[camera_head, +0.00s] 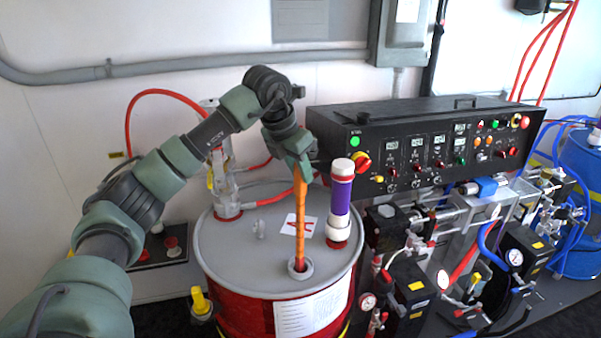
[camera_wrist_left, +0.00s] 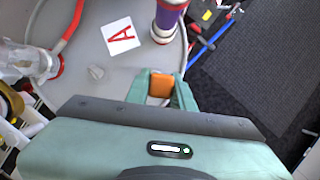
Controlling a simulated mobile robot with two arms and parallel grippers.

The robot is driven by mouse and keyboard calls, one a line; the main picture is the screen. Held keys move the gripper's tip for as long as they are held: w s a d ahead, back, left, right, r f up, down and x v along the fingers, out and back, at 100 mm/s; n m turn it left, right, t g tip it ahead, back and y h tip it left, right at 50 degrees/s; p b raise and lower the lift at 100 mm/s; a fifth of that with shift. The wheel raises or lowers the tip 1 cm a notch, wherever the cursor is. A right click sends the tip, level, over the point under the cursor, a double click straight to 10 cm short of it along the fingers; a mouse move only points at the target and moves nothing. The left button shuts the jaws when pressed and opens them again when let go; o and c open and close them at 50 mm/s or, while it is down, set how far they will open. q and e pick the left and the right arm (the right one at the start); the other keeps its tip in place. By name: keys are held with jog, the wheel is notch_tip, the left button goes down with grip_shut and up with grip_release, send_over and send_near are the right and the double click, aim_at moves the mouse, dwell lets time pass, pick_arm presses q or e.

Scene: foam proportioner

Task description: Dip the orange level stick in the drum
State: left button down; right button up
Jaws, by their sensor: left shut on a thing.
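The orange level stick (camera_head: 300,215) stands nearly upright over the red drum with a grey lid (camera_head: 225,265). Its lower end is at the round opening (camera_head: 300,268) near the front of the lid; how deep it reaches inside is hidden. My left gripper (camera_head: 298,165) is shut on the upper end of the stick. In the left wrist view, the orange top of the stick (camera_wrist_left: 161,86) shows between the green fingers (camera_wrist_left: 160,90). My right gripper is not in view.
A purple and white cylinder (camera_head: 340,205) stands on the lid right of the stick. A pump with a red hose (camera_head: 222,175) stands at the lid's left. A black control panel (camera_head: 425,145) and pipework with gauges (camera_head: 440,260) lie to the right.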

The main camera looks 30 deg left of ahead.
pick_arm(q)
notch_tip(320, 180, up, 4)
jog(key=shift+f+p, duration=0.2)
jog(key=shift+p, duration=0.95)
jog(key=shift+r, duration=1.45)
